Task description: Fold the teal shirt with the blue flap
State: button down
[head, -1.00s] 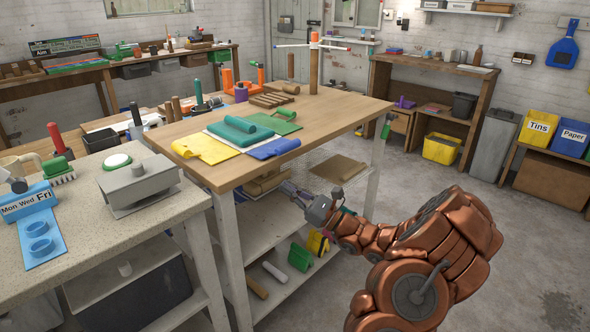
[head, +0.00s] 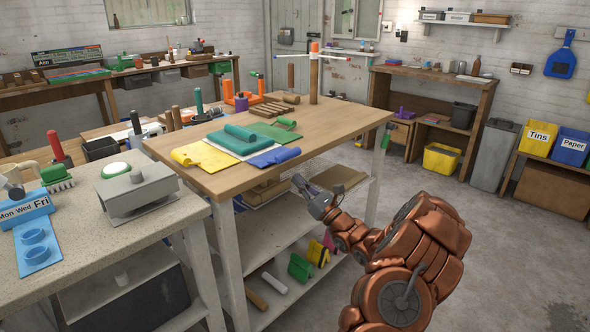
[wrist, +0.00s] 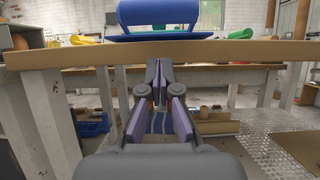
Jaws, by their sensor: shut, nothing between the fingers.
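The teal shirt (head: 228,144) lies on a white board on the wooden table, with a teal roll on top of it. The blue flap (head: 268,158) lies flat beside the shirt at the table's front edge, with a blue roll along its right side. In the wrist view the blue flap (wrist: 160,37) and its roll stand ahead of and above the fingers. My gripper (head: 298,181) is shut and empty. It is just off the table's front edge, lower than the tabletop, and apart from the flap. The shirt is not clearly visible in the wrist view.
A yellow flap (head: 204,156) and a green flap (head: 274,132) lie on other sides of the board. The table edge (wrist: 60,55) crosses the wrist view above the fingers. A lower shelf (head: 250,302) holds several items. A grey bench (head: 90,236) stands left; floor is clear on the right.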

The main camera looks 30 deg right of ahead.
jog(key=shift+w+a+r, duration=0.1)
jog(key=shift+w+r, duration=0.2)
jog(key=shift+r, duration=0.35)
jog(key=shift+w+a+r, duration=0.1)
jog(key=shift+w+r, duration=0.15)
jog(key=shift+r, duration=0.45)
jog(key=shift+w+r, duration=0.3)
jog(key=shift+r, duration=0.35)
jog(key=shift+r, duration=0.1)
jog(key=shift+r+g+p, duration=0.3)
jog(key=shift+p, duration=0.35)
